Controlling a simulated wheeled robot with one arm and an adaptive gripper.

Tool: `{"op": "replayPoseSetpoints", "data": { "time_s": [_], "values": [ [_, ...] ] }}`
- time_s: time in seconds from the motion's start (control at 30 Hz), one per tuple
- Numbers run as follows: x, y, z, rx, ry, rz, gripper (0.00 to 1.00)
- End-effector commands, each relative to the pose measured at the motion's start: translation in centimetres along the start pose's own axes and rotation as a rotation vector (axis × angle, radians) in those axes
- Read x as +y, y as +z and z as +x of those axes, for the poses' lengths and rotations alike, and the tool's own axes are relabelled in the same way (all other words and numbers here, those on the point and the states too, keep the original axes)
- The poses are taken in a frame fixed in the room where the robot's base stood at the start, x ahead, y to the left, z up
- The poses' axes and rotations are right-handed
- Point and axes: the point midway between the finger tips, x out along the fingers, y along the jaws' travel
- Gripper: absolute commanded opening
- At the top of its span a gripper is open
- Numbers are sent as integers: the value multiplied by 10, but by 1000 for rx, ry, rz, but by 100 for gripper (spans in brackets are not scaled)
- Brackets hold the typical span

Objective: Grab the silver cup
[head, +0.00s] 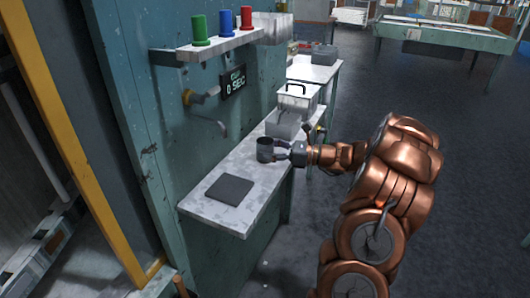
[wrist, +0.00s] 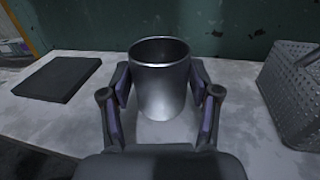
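The silver cup (wrist: 161,82) stands upright on the pale worktop, its open rim facing up. It looks dark grey in the head view (head: 265,151). My gripper (wrist: 160,85) is open, with one finger at each side of the cup. The fingertips are very close to its walls; whether they touch it is hard to tell. In the head view my gripper (head: 278,150) reaches the cup from the right, level with its body.
A dark flat pad (head: 229,190) lies on the worktop (head: 205,208) left of the cup. A grey perforated basket (wrist: 294,92) stands close on the right. The wall behind carries a timer display (head: 234,83) and a shelf (head: 222,44) with coloured items.

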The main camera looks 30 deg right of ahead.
Motion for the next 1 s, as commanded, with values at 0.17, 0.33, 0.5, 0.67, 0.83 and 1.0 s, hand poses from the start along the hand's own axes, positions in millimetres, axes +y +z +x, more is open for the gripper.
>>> {"op": "replayPoseSetpoints", "data": {
  "time_s": [0.17,0.33,0.5,0.67,0.83,1.0],
  "values": [
    [0,0,0,0,0,0,39],
    [0,0,0,0,0,0,22],
    [0,0,0,0,0,0,18],
    [0,2,0,0,0,0,18],
    [0,14,0,-1,0,-3,18],
    [0,36,0,-1,1,-5,18]
  ]
}}
